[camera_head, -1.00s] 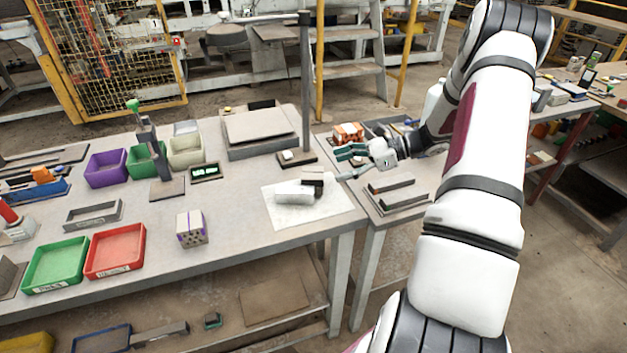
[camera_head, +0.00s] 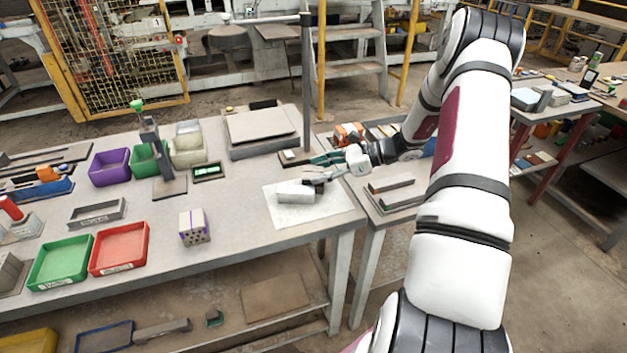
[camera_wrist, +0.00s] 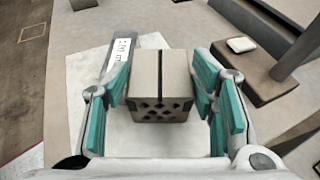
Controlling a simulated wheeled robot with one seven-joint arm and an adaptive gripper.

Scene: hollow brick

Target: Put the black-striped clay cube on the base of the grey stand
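The black-striped clay cube (camera_wrist: 160,80) is grey-brown with a black stripe and holes in its near face, on a white sheet (camera_wrist: 85,110). My gripper (camera_wrist: 162,92) is open with its teal fingers on both sides of it; contact is not clear. In the head view my gripper (camera_head: 322,172) largely hides the cube. A tall grey post (camera_head: 306,90) stands on a dark base (camera_head: 310,155) behind it; the base (camera_wrist: 262,82) carries a small white item (camera_wrist: 242,45). Another grey stand (camera_head: 151,135) with a green knob has a flat base (camera_head: 170,190). Which stand is meant is unclear.
A pale labelled block (camera_head: 294,194) lies close beside the cube. A purple-striped cube (camera_head: 194,230) stands on the open table front. Green (camera_head: 60,262) and red (camera_head: 120,250) trays are at left. A grey platform (camera_head: 260,145) stands behind.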

